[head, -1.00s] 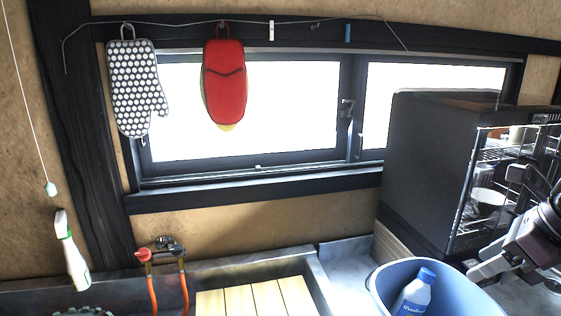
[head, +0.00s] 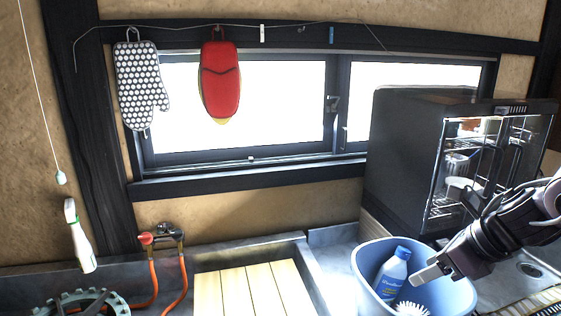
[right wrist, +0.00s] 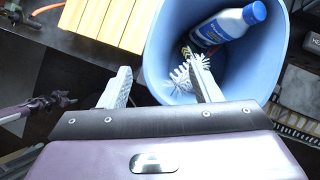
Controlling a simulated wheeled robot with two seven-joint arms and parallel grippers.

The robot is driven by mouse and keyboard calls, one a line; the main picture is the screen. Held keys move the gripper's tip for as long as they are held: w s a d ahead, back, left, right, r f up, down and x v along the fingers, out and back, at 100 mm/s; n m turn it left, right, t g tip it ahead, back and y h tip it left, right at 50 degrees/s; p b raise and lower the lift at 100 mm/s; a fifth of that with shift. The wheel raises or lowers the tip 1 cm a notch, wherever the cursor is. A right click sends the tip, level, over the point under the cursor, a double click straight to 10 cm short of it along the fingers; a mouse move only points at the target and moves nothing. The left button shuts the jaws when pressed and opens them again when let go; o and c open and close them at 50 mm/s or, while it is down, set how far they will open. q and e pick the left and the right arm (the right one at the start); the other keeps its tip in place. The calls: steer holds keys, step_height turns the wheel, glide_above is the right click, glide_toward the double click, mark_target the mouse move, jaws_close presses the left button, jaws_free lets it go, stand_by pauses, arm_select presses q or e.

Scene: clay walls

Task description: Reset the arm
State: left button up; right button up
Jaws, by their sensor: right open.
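My right gripper (head: 432,277) is open and empty. In the head view it shows at the right, by the blue bucket (head: 455,295). In the right wrist view its two fingers (right wrist: 162,88) are spread apart, one overlapping the bucket (right wrist: 276,70) in the picture and one left of it. A dark, jointed part at the left of the right wrist view looks like my left gripper (right wrist: 48,103); its jaws are too small to judge.
The bucket holds a blue-capped bottle (head: 391,275) and a white brush (head: 411,309). A dark oven-like cabinet (head: 400,160) stands behind it. Yellow wooden slats (head: 250,287) lie left of the bucket.

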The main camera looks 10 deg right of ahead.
steer(key=w+a+f+m+t, duration=0.1)
steer(key=a+f+m+t, duration=0.2)
steer(key=a+f+m, duration=0.55)
steer(key=w+a+f+m+t, duration=0.15)
steer(key=a+f+m, duration=0.35)
steer(key=a+m, duration=0.65)
steer(key=s+d+f+m+g+h, duration=0.25)
steer(key=s+f+m, duration=0.35)
steer(key=s+m, duration=0.35)
steer(key=s+d+f+m+g+h, duration=0.1)
steer(key=s+f+m+g, duration=0.4)
steer(key=s+m, duration=0.5)
step_height(320, 180, down, 30)
steer(key=s+d+f+g, duration=0.1)
steer(key=s+d+f, duration=0.1)
steer(key=s+f, duration=0.7)
steer(key=s+d+f, duration=0.1)
steer(key=s+f, duration=0.8)
steer(key=s, duration=0.2)
steer(key=shift+d+g, duration=0.4)
